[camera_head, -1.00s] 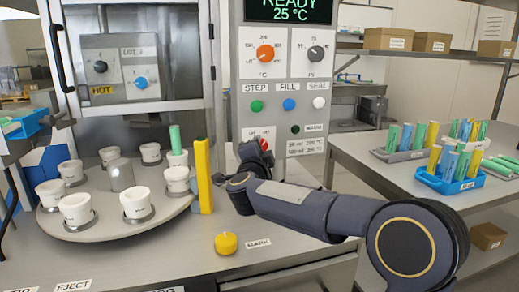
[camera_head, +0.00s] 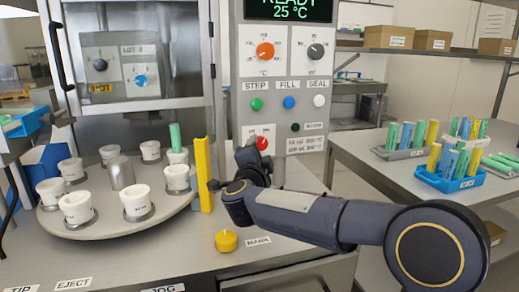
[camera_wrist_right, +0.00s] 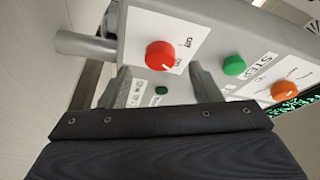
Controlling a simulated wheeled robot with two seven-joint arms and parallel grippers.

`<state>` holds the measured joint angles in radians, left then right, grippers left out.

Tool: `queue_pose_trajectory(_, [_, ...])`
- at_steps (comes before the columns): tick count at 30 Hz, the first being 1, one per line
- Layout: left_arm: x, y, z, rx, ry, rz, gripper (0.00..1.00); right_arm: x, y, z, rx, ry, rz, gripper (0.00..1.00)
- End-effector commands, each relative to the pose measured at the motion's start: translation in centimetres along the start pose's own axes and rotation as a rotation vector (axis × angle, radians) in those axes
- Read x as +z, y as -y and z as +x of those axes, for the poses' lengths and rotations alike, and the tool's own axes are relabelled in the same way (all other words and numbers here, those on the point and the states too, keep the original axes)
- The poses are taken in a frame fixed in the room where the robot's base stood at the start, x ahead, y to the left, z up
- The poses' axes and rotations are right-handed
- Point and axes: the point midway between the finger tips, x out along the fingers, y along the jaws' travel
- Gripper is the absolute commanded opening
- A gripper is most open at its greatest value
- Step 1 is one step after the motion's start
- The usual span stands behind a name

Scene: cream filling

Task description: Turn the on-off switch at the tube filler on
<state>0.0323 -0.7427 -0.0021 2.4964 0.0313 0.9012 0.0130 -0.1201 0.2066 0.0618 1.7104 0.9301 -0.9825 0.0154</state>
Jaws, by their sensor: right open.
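The red on-off switch (camera_head: 262,142) is a round knob low on the tube filler's grey control panel. In the right wrist view the red knob (camera_wrist_right: 160,55) sits on a white plate with OFF and ON labels. A small pale mark shows near its edge; I cannot tell for sure which label it points to. My right gripper (camera_head: 250,158) is just in front of the panel, below and left of the knob in the head view. In the wrist view its fingers (camera_wrist_right: 163,84) are spread and empty, with the knob ahead of the gap. My left gripper is out of view.
The turntable (camera_head: 115,225) with several white cups stands left, beside a yellow post (camera_head: 203,175). STEP, FILL and SEAL buttons sit above the switch. A side table (camera_head: 375,165) with tubes is right.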

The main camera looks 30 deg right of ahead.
Motion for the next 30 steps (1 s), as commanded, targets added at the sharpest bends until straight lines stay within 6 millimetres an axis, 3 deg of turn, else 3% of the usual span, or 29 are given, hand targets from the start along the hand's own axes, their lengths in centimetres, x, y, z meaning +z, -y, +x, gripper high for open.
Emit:
queue_pose_trajectory(3, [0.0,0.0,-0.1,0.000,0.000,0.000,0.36,0.0,0.1,-2.1,-0.002,0.002,0.000,0.57])
queue_pose_trajectory(9, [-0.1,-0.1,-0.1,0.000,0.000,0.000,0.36,0.0,0.0,-4.0,0.000,0.000,0.001,0.57])
queue_pose_trajectory(26, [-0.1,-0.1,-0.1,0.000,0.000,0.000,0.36,-0.1,0.0,-4.2,-0.003,0.006,-0.002,0.57])
queue_pose_trajectory(30, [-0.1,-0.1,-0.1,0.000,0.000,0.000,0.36,0.1,0.6,-5.0,-0.054,0.115,-0.035,0.57])
